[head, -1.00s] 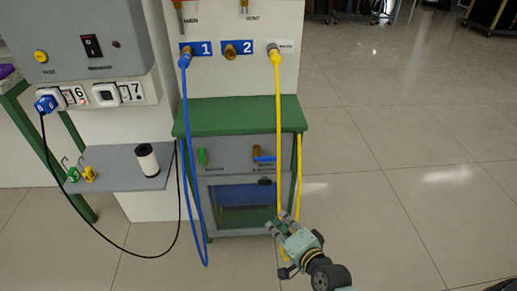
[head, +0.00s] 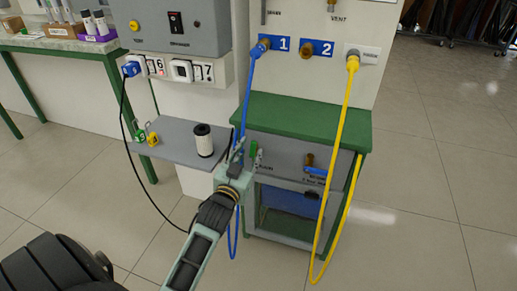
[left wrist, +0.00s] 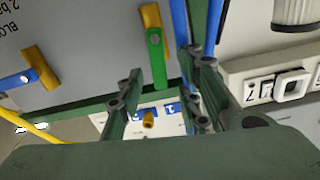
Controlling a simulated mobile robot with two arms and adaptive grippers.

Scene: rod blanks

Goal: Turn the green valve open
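The green valve (head: 254,151) is on the grey front of the green-topped unit, below its left part. In the left wrist view its green handle (left wrist: 157,62) hangs down from a brass stem. My left gripper (head: 238,151) is just left of the valve in the head view and overlaps the unit's edge. In the left wrist view the two fingers of this gripper (left wrist: 165,82) stand apart, with the green handle seen between them near the tips. I cannot tell whether either finger touches it. My right gripper is not in view.
A blue hose (head: 246,95) hangs close by the left gripper. A yellow hose (head: 338,160) hangs to the right. A blue-handled valve (head: 310,165) sits right of the green one. A grey shelf (head: 175,147) with a white cylinder (head: 204,140) is at left.

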